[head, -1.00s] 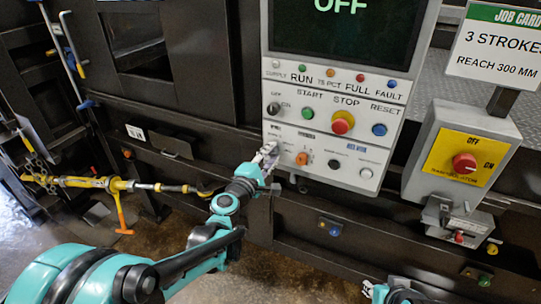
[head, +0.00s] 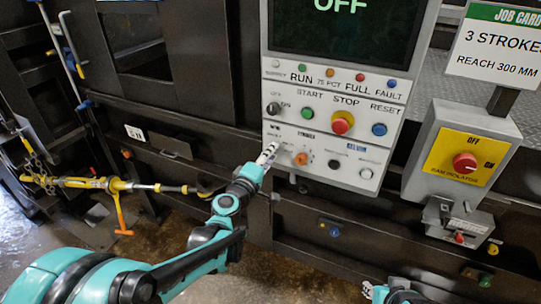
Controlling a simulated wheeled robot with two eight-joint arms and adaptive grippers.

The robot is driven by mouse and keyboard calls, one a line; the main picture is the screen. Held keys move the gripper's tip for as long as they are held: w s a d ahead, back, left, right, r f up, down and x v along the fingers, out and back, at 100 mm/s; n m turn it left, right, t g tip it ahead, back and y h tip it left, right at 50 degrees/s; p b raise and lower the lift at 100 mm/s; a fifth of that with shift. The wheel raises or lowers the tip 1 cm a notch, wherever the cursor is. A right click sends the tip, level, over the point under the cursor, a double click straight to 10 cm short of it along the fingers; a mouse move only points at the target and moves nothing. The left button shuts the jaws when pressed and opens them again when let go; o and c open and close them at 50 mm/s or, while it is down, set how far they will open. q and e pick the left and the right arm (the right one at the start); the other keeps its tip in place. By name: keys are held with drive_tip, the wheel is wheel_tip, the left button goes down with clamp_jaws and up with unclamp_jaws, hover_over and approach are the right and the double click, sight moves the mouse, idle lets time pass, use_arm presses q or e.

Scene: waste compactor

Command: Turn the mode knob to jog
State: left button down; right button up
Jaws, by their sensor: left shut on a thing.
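The grey control panel (head: 325,170) is in the middle of the head view, below a dark screen reading OFF. My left gripper (head: 270,149) is at the panel's lower left and is shut on the mode knob there. The gripper covers the knob, so its pointer and setting cannot be read. The small labels around it are too blurred to read. My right gripper (head: 372,290) is only partly in view at the bottom edge, away from the panel, and its jaws are unclear.
An orange knob (head: 301,159) sits just right of my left gripper. Above are a black selector (head: 273,109), a green start button (head: 307,113) and a red stop button (head: 342,122). The yellow-plated isolator box (head: 462,155) stands at the right.

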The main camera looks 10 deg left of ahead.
use_arm(q)
drive_tip(key=c, duration=1.2)
unclamp_jaws()
drive_tip(key=v, duration=1.2)
drive_tip(key=s+d+f+m+g+b, duration=0.2)
drive_tip(key=s+d+f+m+g, duration=0.45)
drive_tip(key=s+f+m, duration=0.35)
drive_tip(key=s+a+f+m+g+y, duration=0.1)
drive_tip(key=s+a+f, duration=0.1)
drive_tip(key=s+a+f+m+g+y, duration=0.1)
drive_tip(key=s+a, duration=0.2)
drive_tip(key=s+a+f+m+g+y+b, duration=0.1)
drive_tip(key=s+a+f+y, duration=0.1)
drive_tip(key=s+a, duration=0.1)
drive_tip(key=shift+f+g, duration=0.3)
drive_tip(key=shift+g, duration=0.05)
